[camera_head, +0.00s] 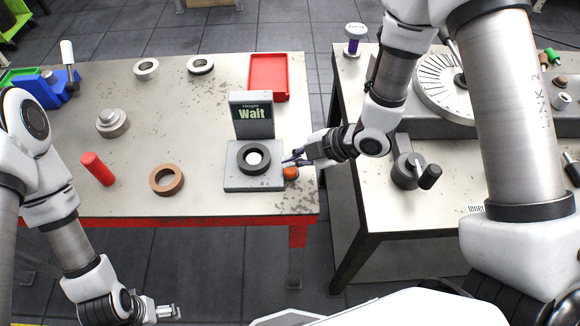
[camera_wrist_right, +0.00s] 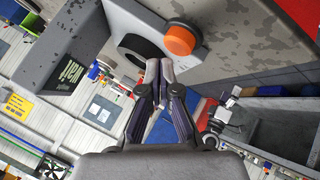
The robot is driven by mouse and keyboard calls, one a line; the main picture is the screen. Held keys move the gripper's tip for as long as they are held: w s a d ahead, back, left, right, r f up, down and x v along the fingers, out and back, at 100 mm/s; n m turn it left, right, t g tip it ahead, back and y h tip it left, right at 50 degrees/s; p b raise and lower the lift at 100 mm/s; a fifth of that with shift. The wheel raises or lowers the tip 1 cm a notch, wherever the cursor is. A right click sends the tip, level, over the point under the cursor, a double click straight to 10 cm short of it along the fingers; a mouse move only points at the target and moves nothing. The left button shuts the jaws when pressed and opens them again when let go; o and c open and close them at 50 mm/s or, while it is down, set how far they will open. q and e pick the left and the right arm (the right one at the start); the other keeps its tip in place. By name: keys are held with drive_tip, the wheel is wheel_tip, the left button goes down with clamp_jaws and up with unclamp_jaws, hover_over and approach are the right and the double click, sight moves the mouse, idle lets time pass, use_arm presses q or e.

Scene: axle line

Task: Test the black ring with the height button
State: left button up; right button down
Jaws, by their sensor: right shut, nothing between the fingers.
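The black ring (camera_head: 243,165) lies flat on the grey plate of the height gauge (camera_head: 240,183), with a pale disc showing in its hole. The gauge's upright screen (camera_head: 252,113) reads "Height" and "Wait". The orange height button (camera_head: 291,174) is at the plate's right side; it also shows in the right wrist view (camera_wrist_right: 180,40). My right gripper (camera_head: 288,160) is shut and empty, its fingertips (camera_wrist_right: 159,68) close to the button; I cannot tell whether they touch it. My left gripper (camera_head: 172,312) is open and empty, off the table's front edge.
A brown ring (camera_head: 154,186), a red cylinder (camera_head: 98,169), a stepped metal part (camera_head: 112,122) and two pale rings (camera_head: 146,68) (camera_head: 200,64) are on the table. A red tray (camera_head: 268,77) stands behind the gauge. A second table (camera_head: 385,218) with machinery stands right, across a gap.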

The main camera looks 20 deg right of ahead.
sight(293, 170)
idle(0.8)
drive_tip(key=shift+f+b, duration=0.35)
drive_tip(key=shift+f, duration=0.05)
drive_tip(key=shift+f+b, duration=0.45)
drive_tip(key=shift+f, duration=0.05)
idle(0.5)
drive_tip(key=shift+r, duration=0.1)
drive_tip(key=shift+r+p, duration=0.75)
drive_tip(key=shift+r, duration=0.1)
wheel_tip(293, 170, up, 5)
drive_tip(key=p, duration=0.4)
idle(0.4)
